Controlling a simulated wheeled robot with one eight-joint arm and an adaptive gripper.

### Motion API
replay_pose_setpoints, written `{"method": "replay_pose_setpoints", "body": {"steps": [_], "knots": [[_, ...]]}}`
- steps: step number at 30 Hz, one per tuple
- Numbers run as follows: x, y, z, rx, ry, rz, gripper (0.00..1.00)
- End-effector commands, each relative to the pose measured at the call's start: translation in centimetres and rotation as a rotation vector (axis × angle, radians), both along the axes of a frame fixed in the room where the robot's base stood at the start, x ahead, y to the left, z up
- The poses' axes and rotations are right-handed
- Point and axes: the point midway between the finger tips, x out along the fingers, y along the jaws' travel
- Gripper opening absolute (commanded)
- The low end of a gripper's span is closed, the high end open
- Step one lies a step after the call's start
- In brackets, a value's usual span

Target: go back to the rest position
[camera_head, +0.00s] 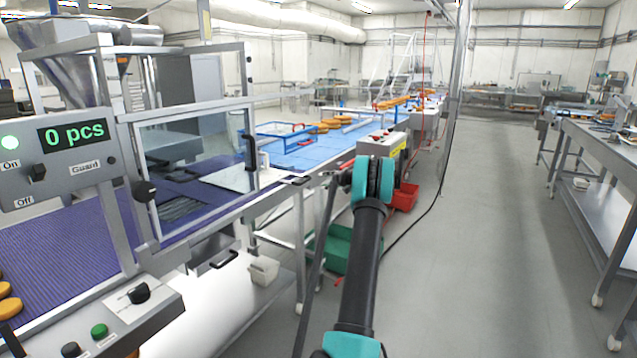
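My arm shows in the camera_head view as a dark tube with teal joints, rising from the bottom centre to a bend beside the conveyor line. I cannot make out my gripper or its fingertips, so I cannot see whether it holds anything. A machine with a control panel (70,150) stands at the left. Its display reads "0 pcs" and a round lamp beside it glows green. A clear guard door (195,155) in a metal frame stands over the purple belt (70,250).
A blue conveyor (330,150) runs back from the machine, with a blue-framed tray (285,137) and orange rounds on it. A green crate (335,250) and a red crate (405,196) sit low beside my arm. A steel table (600,150) stands right. The aisle floor (490,230) is clear.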

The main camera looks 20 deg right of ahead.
Motion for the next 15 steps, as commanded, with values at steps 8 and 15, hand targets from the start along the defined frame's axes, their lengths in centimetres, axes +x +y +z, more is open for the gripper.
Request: {"method": "replay_pose_setpoints", "body": {"steps": [8, 15], "knots": [[-0.53, -0.38, 0.13, 0.000, 0.000, 0.000, 0.36], [-0.51, -0.37, 0.13, 0.000, 0.000, 0.000, 0.36]]}}
